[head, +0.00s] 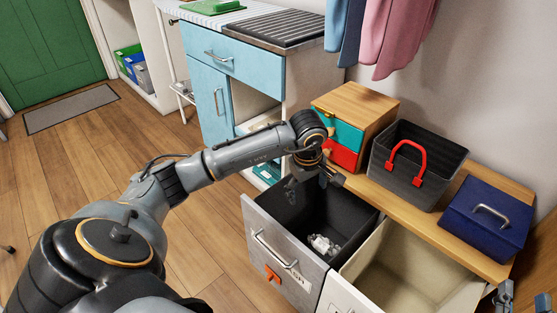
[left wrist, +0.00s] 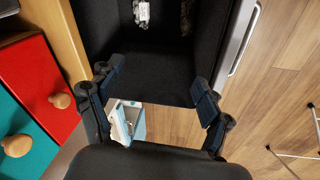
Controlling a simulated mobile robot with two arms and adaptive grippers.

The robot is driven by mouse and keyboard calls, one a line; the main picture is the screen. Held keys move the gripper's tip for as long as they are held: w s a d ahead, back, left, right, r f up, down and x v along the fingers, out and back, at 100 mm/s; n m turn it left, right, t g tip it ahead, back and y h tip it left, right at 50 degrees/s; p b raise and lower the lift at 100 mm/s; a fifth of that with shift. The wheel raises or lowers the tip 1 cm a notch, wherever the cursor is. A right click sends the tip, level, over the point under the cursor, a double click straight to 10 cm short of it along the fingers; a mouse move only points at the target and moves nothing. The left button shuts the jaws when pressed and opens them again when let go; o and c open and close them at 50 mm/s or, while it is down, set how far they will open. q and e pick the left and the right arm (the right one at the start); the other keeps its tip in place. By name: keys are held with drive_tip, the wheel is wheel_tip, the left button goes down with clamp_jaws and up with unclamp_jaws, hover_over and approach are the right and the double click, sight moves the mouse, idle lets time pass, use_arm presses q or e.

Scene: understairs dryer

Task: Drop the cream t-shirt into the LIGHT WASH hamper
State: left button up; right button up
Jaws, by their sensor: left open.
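My left gripper (head: 318,177) is over the far left part of an open dark-lined hamper with a grey front (head: 262,246). In the left wrist view its fingers (left wrist: 153,88) are spread, with nothing between them; the dark hamper (left wrist: 165,75) lies beyond. A small crumpled whitish item (head: 323,244) lies on that hamper's floor and shows in the left wrist view (left wrist: 141,12); I cannot tell if it is the cream t-shirt. A cream-lined hamper (head: 400,270) stands to the right. Its label is hidden. Part of my right gripper (head: 523,300) shows at the bottom right corner.
A wooden ledge (head: 425,222) behind the hampers holds a drawer box (head: 352,108), a dark basket with a red handle (head: 410,190) and a blue box (head: 488,215). Clothes (head: 385,30) hang above. A blue cabinet (head: 215,95) stands further back.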

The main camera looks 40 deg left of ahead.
use_arm(q)
wheel_tip(320, 180, up, 10)
drive_tip(key=s, duration=0.2)
drive_tip(key=shift+d+r, duration=0.15)
drive_tip(key=shift+r, duration=0.1)
drive_tip(key=shift+w, duration=0.1)
